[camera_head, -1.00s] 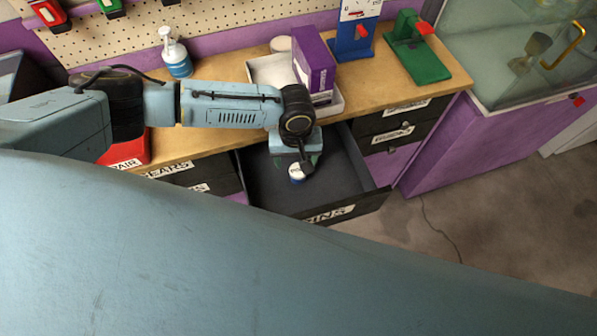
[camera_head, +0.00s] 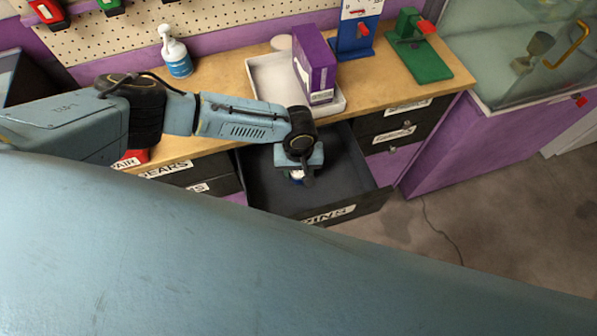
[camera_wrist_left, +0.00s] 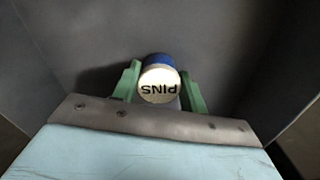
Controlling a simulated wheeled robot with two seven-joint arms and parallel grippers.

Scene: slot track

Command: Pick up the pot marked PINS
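The pot marked PINS (camera_wrist_left: 158,84) stands in an open dark drawer (camera_head: 345,188). It has a white lid with the word PINS, upside down in the left wrist view, and a blue body. In the head view only a small part of the pot (camera_head: 297,175) shows under my left gripper (camera_head: 299,174). In the left wrist view the green fingers of my left gripper (camera_wrist_left: 160,86) are open, one on each side of the pot and close to it. I cannot tell whether either finger touches it. My right gripper is not in view.
The drawer's walls surround my gripper; its front carries a PINS label (camera_head: 328,215). On the wooden bench above are a white tray (camera_head: 262,75) with a purple box (camera_head: 315,65), a pump bottle (camera_head: 175,55), and blue and green stands. The drawer floor around the pot looks bare.

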